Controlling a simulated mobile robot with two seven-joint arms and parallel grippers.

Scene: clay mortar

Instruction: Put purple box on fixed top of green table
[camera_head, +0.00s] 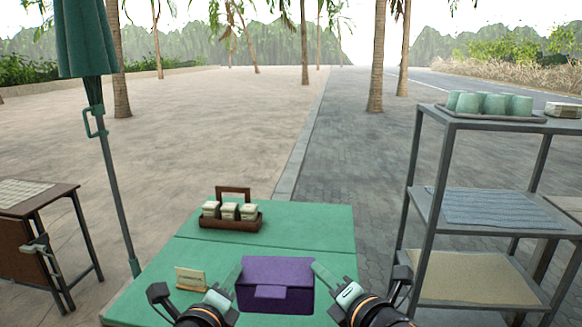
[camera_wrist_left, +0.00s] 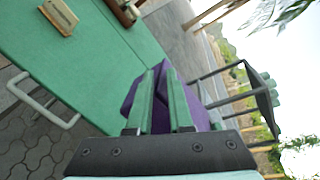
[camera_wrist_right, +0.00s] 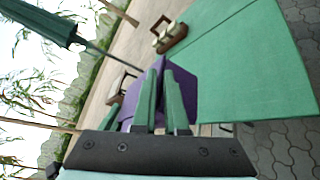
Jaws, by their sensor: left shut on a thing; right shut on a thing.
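The purple box (camera_head: 278,269) is upright at the near part of the green table (camera_head: 310,222), between my two grippers. My left gripper (camera_head: 237,276) is shut on the box's left side. My right gripper (camera_head: 318,270) is shut on its right side. Purple shows between and beside the fingers in the left wrist view (camera_wrist_left: 131,97) and the right wrist view (camera_wrist_right: 190,95). A seam divides the tabletop into a far and a near panel; the box is over the near one in the head view. I cannot tell whether its underside touches the table.
A brown caddy (camera_head: 231,221) with several pale items stands on the far panel. A small card stand (camera_head: 190,279) is left of my left gripper. A closed green umbrella (camera_head: 85,40) rises at the left. A grey shelf (camera_head: 470,210) stands at the right. The far panel's right side is clear.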

